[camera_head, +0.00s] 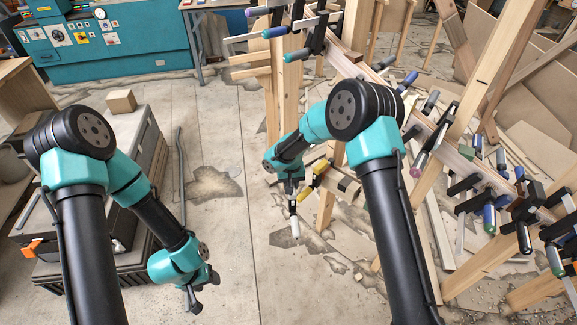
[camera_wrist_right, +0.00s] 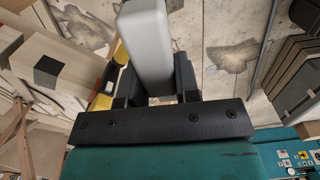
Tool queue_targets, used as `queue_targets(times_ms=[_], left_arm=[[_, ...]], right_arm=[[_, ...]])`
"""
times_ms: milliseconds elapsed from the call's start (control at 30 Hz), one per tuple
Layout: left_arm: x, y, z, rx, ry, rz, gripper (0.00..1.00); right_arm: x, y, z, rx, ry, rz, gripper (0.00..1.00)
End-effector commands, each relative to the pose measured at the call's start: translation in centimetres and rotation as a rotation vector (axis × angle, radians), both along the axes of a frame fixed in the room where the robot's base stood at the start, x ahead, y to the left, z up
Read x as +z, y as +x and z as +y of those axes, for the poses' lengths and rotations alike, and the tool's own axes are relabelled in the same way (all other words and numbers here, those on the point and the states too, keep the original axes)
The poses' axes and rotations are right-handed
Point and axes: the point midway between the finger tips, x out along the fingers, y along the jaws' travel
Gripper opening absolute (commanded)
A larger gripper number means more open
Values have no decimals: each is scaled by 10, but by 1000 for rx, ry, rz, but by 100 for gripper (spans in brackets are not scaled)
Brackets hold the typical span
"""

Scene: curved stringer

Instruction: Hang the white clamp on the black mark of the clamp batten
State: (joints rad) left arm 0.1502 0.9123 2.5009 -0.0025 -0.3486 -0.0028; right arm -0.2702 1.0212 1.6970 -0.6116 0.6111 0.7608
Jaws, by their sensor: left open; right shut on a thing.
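My right gripper (camera_head: 291,188) is shut on the white clamp (camera_head: 294,222), which hangs down below it in the head view. In the right wrist view the pale handle of the white clamp (camera_wrist_right: 146,42) stands between the dark fingers. The clamp batten (camera_head: 346,184) is a short pale wooden bar just right of the gripper. In the right wrist view its black mark (camera_wrist_right: 47,69) shows left of the held clamp, apart from it. A yellow clamp (camera_head: 319,173) sits on the batten close by. My left gripper (camera_head: 197,290) is open and empty, low over the floor at left.
A curved wooden stringer (camera_head: 452,157) with several clamps runs down the right side on wooden legs. A grey case (camera_head: 133,150) with a small cardboard box (camera_head: 121,101) stands at left. Bare concrete floor lies between the arms.

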Motion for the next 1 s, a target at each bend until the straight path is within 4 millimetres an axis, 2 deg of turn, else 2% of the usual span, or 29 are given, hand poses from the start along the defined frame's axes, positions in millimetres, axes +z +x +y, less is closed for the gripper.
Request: queue_targets(times_ms=[700, 833, 1000], left_arm=[[0, 0, 0, 0, 0, 0, 56], [0, 0, 0, 0, 0, 0, 56], [0, 0, 0, 0, 0, 0, 56]], right_arm=[[118, -31, 35, 564, 1, -4, 0], [131, -34, 38, 628, 0, -3, 0], [135, -36, 40, 657, 1, -2, 0]])
